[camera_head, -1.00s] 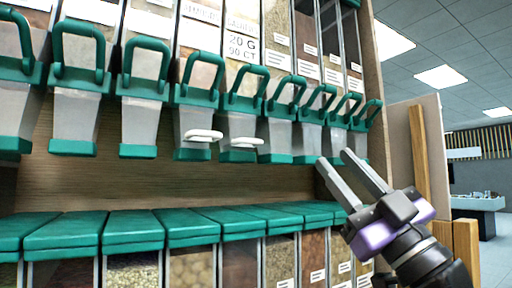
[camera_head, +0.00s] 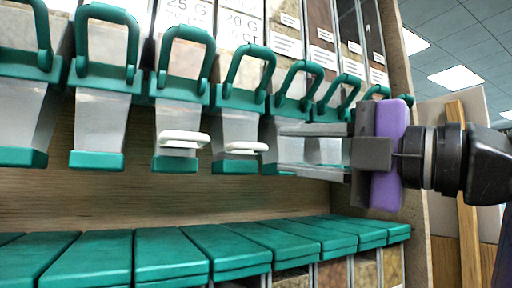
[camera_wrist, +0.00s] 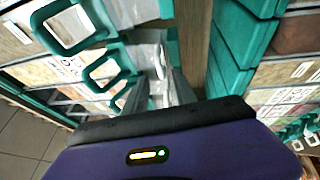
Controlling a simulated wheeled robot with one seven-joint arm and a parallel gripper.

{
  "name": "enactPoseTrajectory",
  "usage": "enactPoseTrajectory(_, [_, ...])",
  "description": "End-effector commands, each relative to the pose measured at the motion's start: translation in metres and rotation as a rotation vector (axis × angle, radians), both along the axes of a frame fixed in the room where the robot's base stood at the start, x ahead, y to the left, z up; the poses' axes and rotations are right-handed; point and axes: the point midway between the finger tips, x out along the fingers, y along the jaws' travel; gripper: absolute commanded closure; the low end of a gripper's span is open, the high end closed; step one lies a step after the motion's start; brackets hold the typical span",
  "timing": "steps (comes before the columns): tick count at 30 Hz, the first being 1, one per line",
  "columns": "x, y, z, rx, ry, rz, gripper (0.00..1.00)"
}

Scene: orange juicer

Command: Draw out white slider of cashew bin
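Two white sliders stick out from the fronts of neighbouring clear chutes in the head view: the left slider (camera_head: 184,139) and the right slider (camera_head: 246,147). The bin labels are too cut off or blurred to tell which one is cashew. My gripper (camera_head: 282,150) is open and level, pointing left, with its fingers one above the other. Its tips are just right of the right slider, in front of a neighbouring chute, with no clear contact. In the wrist view a white slider (camera_wrist: 163,62) shows beyond the fingertips.
Green handles (camera_head: 250,75) hang in a row above the chutes, close over my fingers. Green lids (camera_head: 172,255) of the lower bins run below, with a bare wooden strip (camera_head: 140,200) between. A wooden end panel (camera_head: 402,80) stands behind my gripper.

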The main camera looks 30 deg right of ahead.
Motion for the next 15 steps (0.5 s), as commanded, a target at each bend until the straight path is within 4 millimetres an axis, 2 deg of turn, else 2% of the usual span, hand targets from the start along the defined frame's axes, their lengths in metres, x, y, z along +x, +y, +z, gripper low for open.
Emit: enactPoseTrajectory(15, [0.061,0.025,0.012,0.000,-0.002,0.002,0.67])
